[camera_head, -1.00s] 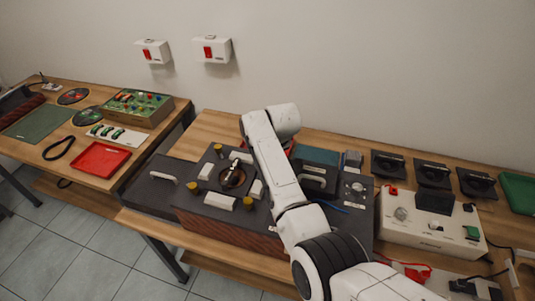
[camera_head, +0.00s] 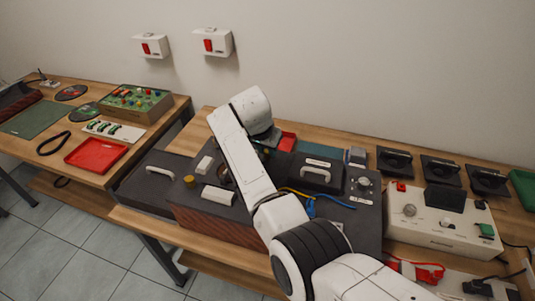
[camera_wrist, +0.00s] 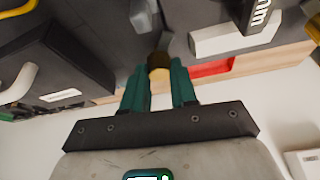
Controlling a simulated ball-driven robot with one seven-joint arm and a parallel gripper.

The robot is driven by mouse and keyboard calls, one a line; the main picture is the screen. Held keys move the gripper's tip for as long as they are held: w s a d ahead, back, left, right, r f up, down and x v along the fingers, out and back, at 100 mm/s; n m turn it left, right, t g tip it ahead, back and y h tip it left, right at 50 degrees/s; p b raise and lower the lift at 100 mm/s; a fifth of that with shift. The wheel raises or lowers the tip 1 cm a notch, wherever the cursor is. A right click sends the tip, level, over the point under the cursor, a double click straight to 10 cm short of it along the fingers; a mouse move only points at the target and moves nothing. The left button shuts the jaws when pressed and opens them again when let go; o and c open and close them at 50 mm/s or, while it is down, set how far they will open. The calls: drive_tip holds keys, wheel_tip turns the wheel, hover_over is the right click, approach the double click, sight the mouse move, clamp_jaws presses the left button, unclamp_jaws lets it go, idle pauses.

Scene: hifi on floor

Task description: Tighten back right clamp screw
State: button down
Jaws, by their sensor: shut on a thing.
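My gripper (camera_wrist: 159,88) has two green fingers, shut on a small yellow knob with a dark top, the clamp screw (camera_wrist: 158,72), in the wrist view. In the head view my gripper (camera_head: 267,138) is at the back right of the dark fixture box (camera_head: 215,222), mostly behind my arm, and the held screw is hidden there. One yellow clamp screw (camera_head: 189,181) shows at the front left of the fixture. White clamp bars (camera_head: 218,195) lie on the top. My arm covers the rest of the fixture's middle.
A black handled case (camera_head: 316,178) and a panel knob (camera_head: 364,183) stand right of my arm. A blue cable (camera_head: 338,201) lies there. A red tray (camera_head: 287,141) is behind the gripper, near the wall. A grey handled lid (camera_head: 160,170) is at the left.

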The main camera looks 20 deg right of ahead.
drive_tip(key=shift+m+g+b, duration=0.4)
drive_tip(key=shift+m+b, duration=0.45)
drive_tip(key=shift+m, duration=0.25)
drive_tip(key=c, duration=0.9)
unclamp_jaws()
drive_tip(key=shift+h, duration=0.3)
drive_tip(key=b+v, duration=0.1)
drive_tip(key=v, duration=0.9)
drive_tip(key=shift+a+r, duration=0.15)
drive_tip(key=shift+r, duration=0.25)
